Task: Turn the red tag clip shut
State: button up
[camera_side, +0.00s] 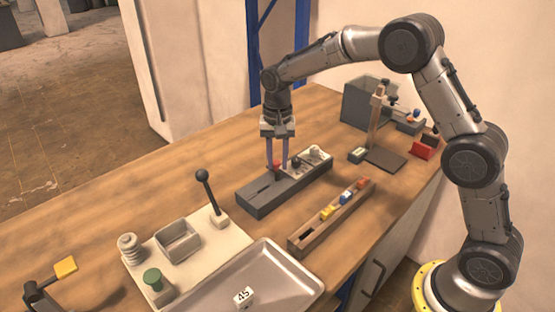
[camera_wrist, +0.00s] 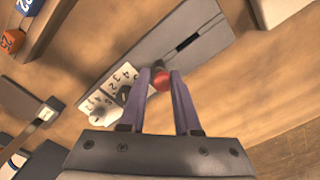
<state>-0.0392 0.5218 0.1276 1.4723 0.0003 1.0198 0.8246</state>
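My gripper (camera_side: 277,166) points down over a long grey block (camera_side: 262,202), with its two purple fingers apart. A small round red piece (camera_wrist: 161,81) sits between the fingertips, at the end of the block's dark slot. It also shows between the fingers in the side view (camera_side: 277,167). I cannot tell whether the fingers press on it or only flank it, nor whether it is the red tag clip. A separate red block (camera_side: 423,151) stands at the table's far right end. The clip's open or shut state is not clear.
A wooden rack (camera_side: 304,240) with coloured tags stands in front. A wooden post stand (camera_side: 376,122) and grey bin (camera_side: 358,105) are behind right. A lever panel (camera_side: 196,248) and metal tray (camera_side: 275,282) are nearer.

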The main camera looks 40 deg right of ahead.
grip_shut()
jog(key=n, duration=0.4)
jog(key=shift+n, duration=0.4)
jog(key=n, duration=0.4)
jog(key=shift+r, duration=0.1)
jog(key=n, duration=0.5)
jog(key=shift+d, duration=0.1)
jog(key=shift+n, duration=2)
